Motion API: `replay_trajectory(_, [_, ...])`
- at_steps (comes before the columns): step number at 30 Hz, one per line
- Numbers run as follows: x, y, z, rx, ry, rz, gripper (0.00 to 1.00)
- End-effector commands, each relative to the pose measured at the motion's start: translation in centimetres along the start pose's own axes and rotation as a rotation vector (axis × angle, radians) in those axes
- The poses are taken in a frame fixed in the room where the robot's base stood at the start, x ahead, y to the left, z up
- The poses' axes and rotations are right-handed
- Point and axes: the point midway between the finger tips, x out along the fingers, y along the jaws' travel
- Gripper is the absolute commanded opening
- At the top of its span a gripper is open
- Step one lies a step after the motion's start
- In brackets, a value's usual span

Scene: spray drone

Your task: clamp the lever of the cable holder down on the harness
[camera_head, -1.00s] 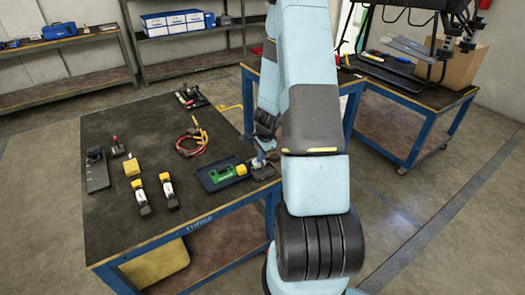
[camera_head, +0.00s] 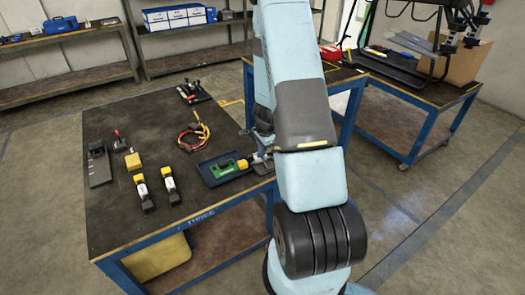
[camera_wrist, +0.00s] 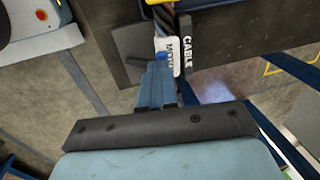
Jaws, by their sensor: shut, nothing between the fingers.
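The cable holder (camera_wrist: 189,55) shows in the wrist view as a dark part lettered CABLE. Beside it is a white, lettered piece with a blue spot (camera_wrist: 168,55), with a dark strand (camera_wrist: 166,22) and a yellow part (camera_wrist: 170,2) above it. I cannot tell which of these is lever and which is harness. My gripper (camera_wrist: 157,72) is shut and empty, its blue fingertips overlapping the lower end of the white piece in view; contact cannot be told. In the head view the holder (camera_head: 263,166) is at the table's right edge, partly hidden around my gripper.
A dark tray (camera_head: 212,180) with a green, yellow-ended item (camera_head: 228,171) lies left of the holder. A red and yellow cable bundle (camera_head: 194,136) and two yellow-black items (camera_head: 170,184) lie on the black table (camera_head: 120,225). Another table (camera_head: 380,110) stands at the right.

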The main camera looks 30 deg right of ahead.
Motion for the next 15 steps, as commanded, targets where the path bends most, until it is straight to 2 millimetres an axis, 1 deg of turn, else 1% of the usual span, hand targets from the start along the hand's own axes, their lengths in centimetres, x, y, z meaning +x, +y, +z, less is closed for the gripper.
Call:
replay_trajectory(11, [0.2,-0.8,0.0,-0.001,0.005,0.049,0.0])
replay_trajectory(15, [0.7,-1.4,0.0,-0.002,0.006,0.052,0.0])
